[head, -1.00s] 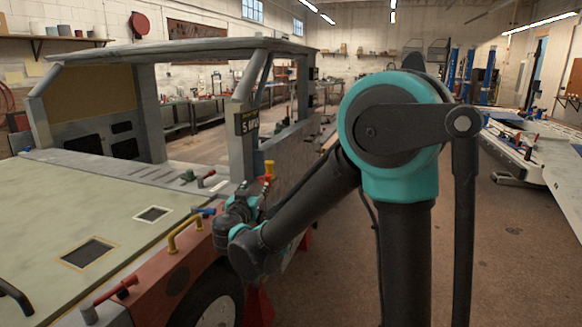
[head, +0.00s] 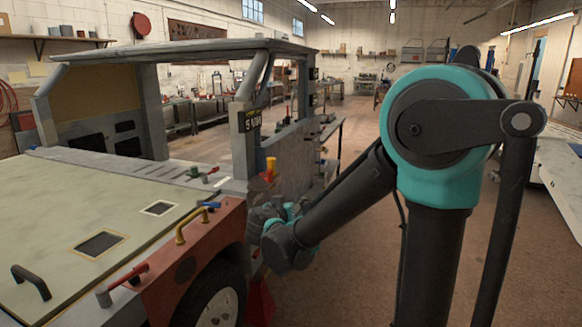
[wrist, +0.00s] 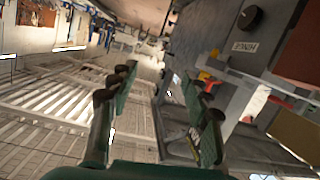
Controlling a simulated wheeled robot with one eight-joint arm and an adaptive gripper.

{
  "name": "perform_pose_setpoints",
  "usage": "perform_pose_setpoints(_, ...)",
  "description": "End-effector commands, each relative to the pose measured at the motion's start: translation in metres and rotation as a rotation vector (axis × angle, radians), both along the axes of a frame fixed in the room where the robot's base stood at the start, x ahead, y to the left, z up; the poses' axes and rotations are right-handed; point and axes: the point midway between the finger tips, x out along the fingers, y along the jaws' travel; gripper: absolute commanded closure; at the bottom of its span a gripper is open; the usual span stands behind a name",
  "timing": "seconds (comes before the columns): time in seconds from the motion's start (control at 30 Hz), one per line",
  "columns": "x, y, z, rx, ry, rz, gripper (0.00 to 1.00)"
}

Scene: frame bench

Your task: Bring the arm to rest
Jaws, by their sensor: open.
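My gripper shows in the wrist view (wrist: 165,115) with its two green-and-dark fingers spread apart and nothing between them. In the head view my arm reaches down and left to the side of the vehicle frame (head: 215,215). The end of the arm is close beside the red side panel, and the fingers themselves are hard to make out there. I cannot tell whether it touches the panel.
A wheel (head: 218,308) is below. Open floor (head: 360,270) lies to the right. A workbench stands at the far right.

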Motion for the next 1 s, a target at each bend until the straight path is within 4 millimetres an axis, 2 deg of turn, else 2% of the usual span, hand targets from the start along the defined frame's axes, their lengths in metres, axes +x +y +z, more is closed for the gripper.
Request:
perform_pose_setpoints(0.03, -0.004, -0.02, -0.007, -0.006, 0.04, -0.025, 0.52)
perform_pose_setpoints(0.17, -0.021, -0.076, -0.036, -0.022, 0.192, -0.08, 0.52)
perform_pose_setpoints(0.23, -0.04, -0.111, -0.057, -0.024, 0.302, -0.107, 0.52)
perform_pose_setpoints(0.3, -0.064, -0.143, -0.08, -0.014, 0.42, -0.12, 0.52)
perform_pose_setpoints(0.4, -0.103, -0.176, -0.11, 0.015, 0.579, -0.112, 0.52)
perform_pose_setpoints(0.5, -0.144, -0.197, -0.138, 0.063, 0.715, -0.073, 0.52)
perform_pose_setpoints(0.6, -0.183, -0.204, -0.161, 0.123, 0.818, -0.009, 0.52)
perform_pose_setpoints(0.7, -0.213, -0.202, -0.176, 0.179, 0.883, 0.063, 0.52)
perform_pose_setpoints(0.83, -0.236, -0.195, -0.187, 0.231, 0.918, 0.139, 0.52)
perform_pose_setpoints(1.0, -0.246, -0.189, -0.191, 0.253, 0.93, 0.182, 0.52)
